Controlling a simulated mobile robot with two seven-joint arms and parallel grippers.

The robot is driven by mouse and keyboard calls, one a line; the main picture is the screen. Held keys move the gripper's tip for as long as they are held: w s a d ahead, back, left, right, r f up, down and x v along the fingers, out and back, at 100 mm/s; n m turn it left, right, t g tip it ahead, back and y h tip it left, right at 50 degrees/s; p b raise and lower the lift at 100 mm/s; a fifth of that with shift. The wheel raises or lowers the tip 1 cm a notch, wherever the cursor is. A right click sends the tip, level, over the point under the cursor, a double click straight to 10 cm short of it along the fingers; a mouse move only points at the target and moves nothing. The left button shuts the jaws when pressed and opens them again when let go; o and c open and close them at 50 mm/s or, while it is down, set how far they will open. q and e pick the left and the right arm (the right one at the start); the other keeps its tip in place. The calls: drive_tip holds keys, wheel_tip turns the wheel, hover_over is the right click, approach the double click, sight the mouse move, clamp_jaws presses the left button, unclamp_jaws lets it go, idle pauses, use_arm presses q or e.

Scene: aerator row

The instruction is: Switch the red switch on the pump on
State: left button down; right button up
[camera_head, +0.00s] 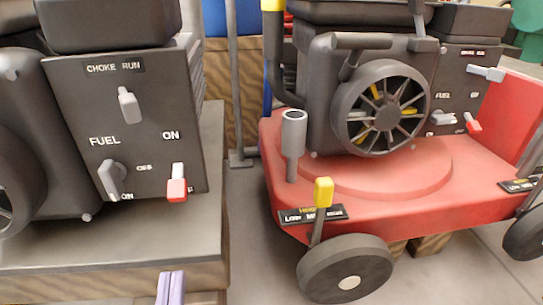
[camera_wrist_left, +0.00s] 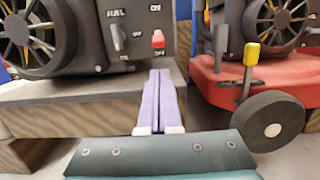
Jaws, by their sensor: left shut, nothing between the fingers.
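A dark grey engine unit, which I take to be the pump (camera_head: 75,85), stands at the left, its panel facing me. Its red switch (camera_head: 177,188) is at the panel's lower right, with a white upper part and a red lower end. "ON" is printed above it; the label by its lower end is mostly covered. The switch also shows in the left wrist view (camera_wrist_left: 158,40). My left gripper (camera_head: 171,274) has lilac fingers, shut and empty, below and in front of the switch, apart from it. In the left wrist view the fingers (camera_wrist_left: 159,72) point toward the panel. My right gripper is not in view.
The pump stands on a grey-topped wooden platform (camera_head: 215,225). A grey fuel lever (camera_head: 112,180) and a choke lever (camera_head: 129,105) share its panel. A red wheeled machine (camera_head: 375,205) with a similar engine and its own red switch (camera_head: 472,123) stands right, across a floor gap.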

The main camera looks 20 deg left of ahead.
sight(178, 179)
use_arm(q)
drive_tip(key=b+x, duration=0.2)
drive_tip(key=x, duration=0.7)
drive_tip(key=shift+a, duration=0.25)
drive_tip(key=shift+w+a, duration=0.1)
drive_tip(key=shift+w, duration=0.3)
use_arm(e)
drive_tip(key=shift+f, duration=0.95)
use_arm(q)
drive_tip(key=shift+r, duration=0.1)
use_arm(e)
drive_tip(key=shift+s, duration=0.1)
